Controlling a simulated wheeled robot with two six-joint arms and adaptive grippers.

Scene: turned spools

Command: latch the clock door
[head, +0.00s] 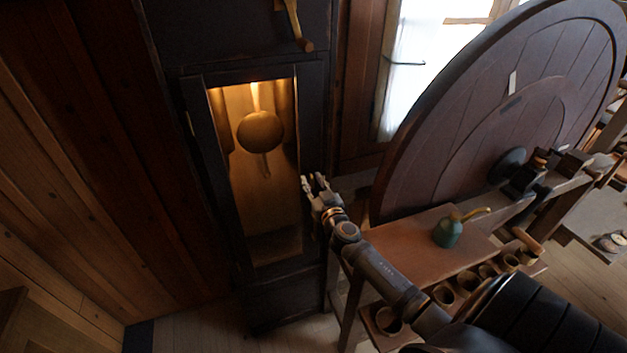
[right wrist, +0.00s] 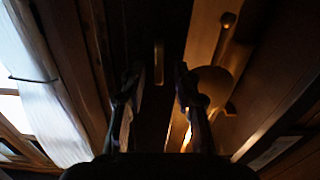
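The dark clock door (head: 312,130) has a tall glazed opening, with a round brass pendulum bob (head: 259,131) lit behind it. The door looks flush or nearly flush with the case; I cannot tell whether it is fully shut. My right gripper (head: 314,181) is at the door's right edge, open and empty. In the right wrist view its two fingers (right wrist: 160,92) stand apart. A small upright pale piece (right wrist: 158,62), perhaps the latch, shows on dark wood beyond the gap between them. The latch cannot be made out in the head view. My left gripper is out of view.
A wooden bench (head: 400,245) with a green oil can (head: 448,231) and several cups stands right of the clock, under my right arm. A large dark wooden wheel (head: 450,110) rises behind it. A brass-coloured lever (head: 296,25) hangs above the door.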

